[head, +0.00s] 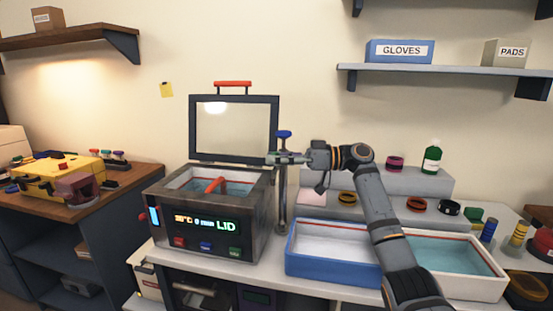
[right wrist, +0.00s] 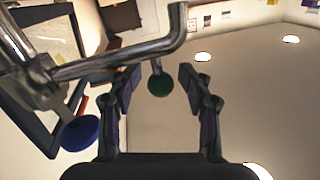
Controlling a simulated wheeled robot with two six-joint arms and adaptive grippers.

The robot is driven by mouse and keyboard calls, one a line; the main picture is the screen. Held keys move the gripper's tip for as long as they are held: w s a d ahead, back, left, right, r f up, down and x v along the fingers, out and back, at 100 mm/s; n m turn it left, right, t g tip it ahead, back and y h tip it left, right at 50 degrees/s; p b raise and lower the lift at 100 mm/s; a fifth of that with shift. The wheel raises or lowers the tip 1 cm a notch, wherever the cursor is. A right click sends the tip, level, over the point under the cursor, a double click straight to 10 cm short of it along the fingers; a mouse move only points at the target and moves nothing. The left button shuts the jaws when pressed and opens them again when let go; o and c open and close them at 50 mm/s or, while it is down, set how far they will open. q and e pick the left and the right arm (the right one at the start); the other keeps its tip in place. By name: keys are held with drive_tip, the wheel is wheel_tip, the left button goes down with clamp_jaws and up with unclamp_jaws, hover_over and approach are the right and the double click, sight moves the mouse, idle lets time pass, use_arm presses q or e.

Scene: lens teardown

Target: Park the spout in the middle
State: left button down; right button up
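The spout (right wrist: 120,62) is a bent shiny metal tube in the right wrist view. It runs across the picture just ahead of my right gripper's fingertips, and its end turns up at the upper right. A green ball (right wrist: 159,84) on a short stem shows between the fingers, and a blue knob (right wrist: 80,133) is at left. In the head view the metal post (head: 283,205) stands beside the bath, with a blue knob (head: 284,134) above. My right gripper (head: 278,158) is at the post's top and hides the spout there. Its fingers (right wrist: 158,80) are apart. My left gripper is out of view.
The heated bath (head: 249,240) has its lid (head: 235,128) raised and an orange-red handle in it. A blue-rimmed tray (head: 330,272) and a white bin (head: 480,288) stand to the right. Stepped grey shelves (head: 395,178) with colored rings are behind my right arm.

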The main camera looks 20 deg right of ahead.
drive_tip(key=shift+d, duration=0.1)
drive_tip(key=v, duration=1.2)
